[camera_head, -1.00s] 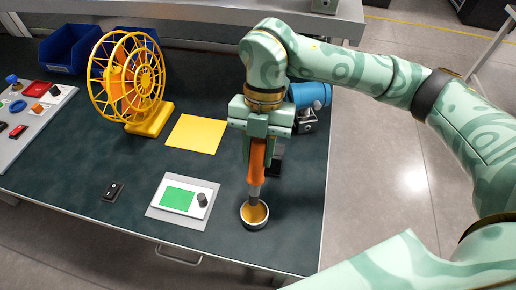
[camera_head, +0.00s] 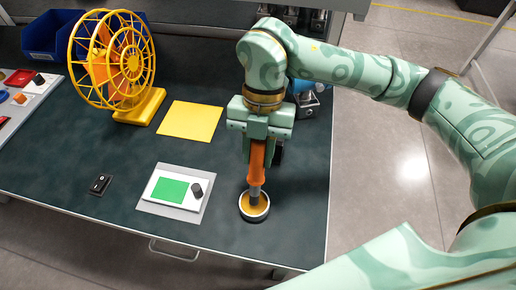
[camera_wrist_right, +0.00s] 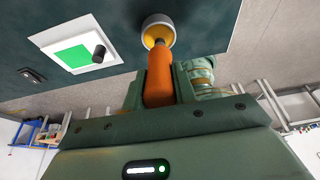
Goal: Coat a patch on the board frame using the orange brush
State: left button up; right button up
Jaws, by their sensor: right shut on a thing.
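My right gripper (camera_head: 258,150) is shut on the orange brush (camera_head: 257,165) and holds it upright, tip down. The brush tip is in or just over a small round cup (camera_head: 252,214) with amber content and a pale rim. The right wrist view also shows the orange handle (camera_wrist_right: 160,75) between my fingers and the cup (camera_wrist_right: 157,27) at its tip. The white board frame (camera_head: 188,203) lies on a grey mat left of the cup, with a green patch (camera_head: 170,190) and a dark knob (camera_head: 196,190). My left gripper is not in view.
A yellow square sheet (camera_head: 191,121) lies behind the board. A yellow wheel-like fan (camera_head: 112,62) stands at the back left, near a blue bin (camera_head: 45,36). A small black switch (camera_head: 101,184) lies left of the board. A blue device (camera_head: 306,86) is behind my arm.

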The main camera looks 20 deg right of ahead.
aim_at(258, 144)
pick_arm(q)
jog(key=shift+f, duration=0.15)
pick_arm(e)
jog(key=shift+f, duration=0.5)
dwell(0.4)
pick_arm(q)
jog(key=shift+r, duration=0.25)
pick_arm(e)
jog(key=shift+f, duration=0.15)
dwell(1.1)
